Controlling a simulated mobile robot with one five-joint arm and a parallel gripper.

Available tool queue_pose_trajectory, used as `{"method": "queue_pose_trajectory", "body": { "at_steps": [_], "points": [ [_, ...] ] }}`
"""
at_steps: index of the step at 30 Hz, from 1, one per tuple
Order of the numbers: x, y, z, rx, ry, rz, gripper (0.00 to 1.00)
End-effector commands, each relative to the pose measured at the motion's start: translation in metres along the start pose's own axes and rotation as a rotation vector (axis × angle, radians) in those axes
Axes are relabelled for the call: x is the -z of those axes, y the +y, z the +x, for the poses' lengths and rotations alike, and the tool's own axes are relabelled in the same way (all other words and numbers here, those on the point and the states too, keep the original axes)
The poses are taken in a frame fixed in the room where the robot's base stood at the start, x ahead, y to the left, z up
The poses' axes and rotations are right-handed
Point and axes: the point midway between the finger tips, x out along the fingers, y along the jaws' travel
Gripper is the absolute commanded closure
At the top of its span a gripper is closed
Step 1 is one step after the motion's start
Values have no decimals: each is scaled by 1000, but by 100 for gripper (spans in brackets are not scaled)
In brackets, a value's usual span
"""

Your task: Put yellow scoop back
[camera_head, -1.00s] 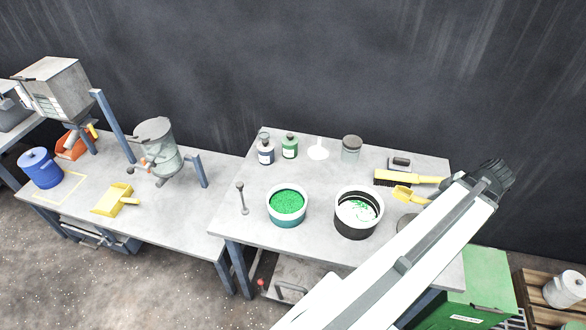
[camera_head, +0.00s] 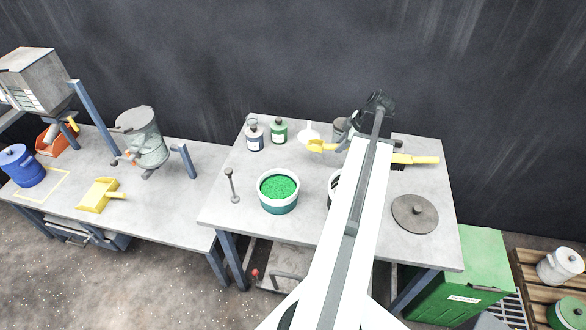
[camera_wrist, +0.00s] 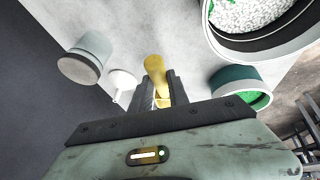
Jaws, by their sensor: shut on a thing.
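A small yellow scoop (camera_head: 320,145) is held above the right table, in front of the white funnel-like item (camera_head: 308,132). My gripper (camera_wrist: 162,90) is shut on it; in the wrist view the yellow scoop (camera_wrist: 155,70) stands between the two jaws. A larger yellow scoop (camera_head: 97,195) lies on the left table.
A green-filled bowl (camera_head: 278,203) stands left of my arm. A black-rimmed bucket (camera_head: 332,190) is mostly hidden by it. A round grey lid (camera_head: 415,213) and a yellow-handled brush (camera_head: 415,160) lie to the right. Two bottles (camera_head: 279,131) and a grey-lidded jar (camera_head: 341,128) stand at the back.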

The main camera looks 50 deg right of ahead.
Motion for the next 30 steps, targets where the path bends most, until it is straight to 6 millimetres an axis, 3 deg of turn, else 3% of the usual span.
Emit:
{"method": "queue_pose_trajectory", "body": {
  "at_steps": [1, 3, 6, 9, 14, 24, 30],
  "points": [
    [24, 5, 19, 13, 7, -28, 100],
    [49, 8, 34, 23, 13, -53, 100],
    [72, 9, 46, 31, 19, -74, 100],
    [82, 9, 50, 35, 21, -83, 100],
    [81, 8, 55, 35, 21, -83, 100],
    [56, -5, 110, 35, 21, -83, 100],
    [56, -5, 112, 35, 21, -84, 100]
  ]
}}
